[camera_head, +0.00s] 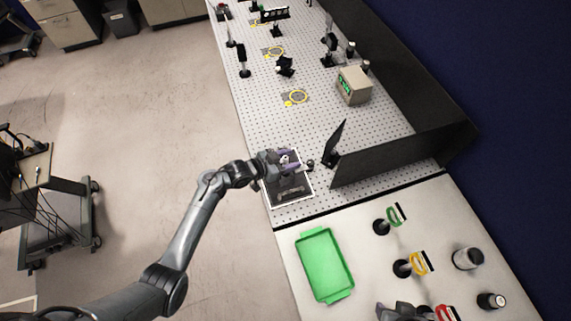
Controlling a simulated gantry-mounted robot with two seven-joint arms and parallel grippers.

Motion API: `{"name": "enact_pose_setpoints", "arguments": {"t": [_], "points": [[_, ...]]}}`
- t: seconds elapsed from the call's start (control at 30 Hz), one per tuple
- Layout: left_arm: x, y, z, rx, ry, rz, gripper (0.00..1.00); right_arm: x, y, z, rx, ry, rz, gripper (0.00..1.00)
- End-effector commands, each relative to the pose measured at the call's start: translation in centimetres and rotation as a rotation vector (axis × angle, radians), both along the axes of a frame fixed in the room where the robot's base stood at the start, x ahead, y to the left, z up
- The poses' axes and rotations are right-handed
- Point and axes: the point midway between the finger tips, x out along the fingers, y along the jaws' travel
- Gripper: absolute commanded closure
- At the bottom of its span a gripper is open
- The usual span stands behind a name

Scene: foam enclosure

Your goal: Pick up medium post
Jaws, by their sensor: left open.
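My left gripper (290,161) is open, its purple fingers over the far part of a white-edged dark mat (303,204) on the perforated board. A small dark upright piece (310,163) stands just right of the fingers, apparently apart from them. A dark elongated shape (291,191) lies on the mat below the gripper. I cannot tell which piece is the medium post; the gripper and wrist hide part of the mat. My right gripper (397,311) shows only partly at the bottom edge, beside the red-ringed mount; its fingers are unclear.
A black panel (390,157) and a tilted dark plate (337,140) stand right of the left gripper. A green tray (324,262) lies on the near bench. Green (394,216), yellow (418,263) and red (446,313) ringed mounts stand right of it. A beige box (354,86) stands farther back.

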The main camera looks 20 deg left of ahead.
Motion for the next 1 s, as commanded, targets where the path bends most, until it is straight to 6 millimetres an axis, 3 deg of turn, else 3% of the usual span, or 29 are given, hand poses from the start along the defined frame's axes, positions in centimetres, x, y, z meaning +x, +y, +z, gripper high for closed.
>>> {"name": "enact_pose_setpoints", "arguments": {"t": [0.23,0.57,1.0], "points": [[0.09,-0.09,-0.07,0.0,0.0,0.0,0.5,0.02,0.14,0.0,0.005,0.001,-0.004,0.57],[0.07,-0.06,-0.07,0.0,0.0,0.0,0.99,0.02,0.29,0.0,0.012,0.001,-0.007,0.57],[0.13,-0.03,0.59,0.001,-0.003,0.0,1.0,0.02,0.25,-0.02,0.009,0.001,-0.005,0.57]]}}
